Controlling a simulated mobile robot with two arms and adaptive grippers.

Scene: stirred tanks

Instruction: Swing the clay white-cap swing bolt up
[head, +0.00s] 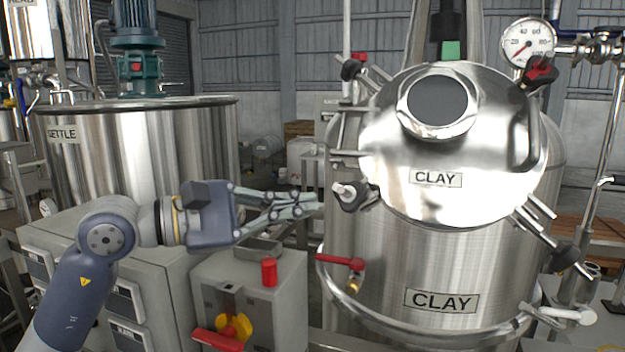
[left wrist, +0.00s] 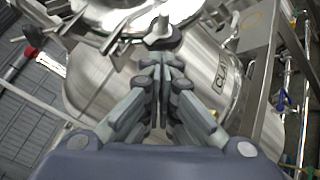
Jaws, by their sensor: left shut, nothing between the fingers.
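The clay tank's domed lid (head: 400,165) and its steel body (head: 440,262) fill the right of the head view, both labelled CLAY. The white-cap swing bolt (head: 342,190) is at the lid's left edge, with a pale cap and a dark nut; it points out to the left. My left gripper (head: 312,200) is just left of it, fingers closed together and empty, with a small apparent gap. In the left wrist view the fingertips (left wrist: 162,68) point at a pale-tipped bolt (left wrist: 160,28) with dark wings near the lid rim. My right gripper is out of view.
Red-capped bolts sit at the lid's upper left (head: 358,57) and upper right (head: 540,68). A dark-nutted bolt (head: 565,257) sticks out at lower right. A red-handled valve (head: 340,261) and a control box (head: 255,300) lie below my gripper.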

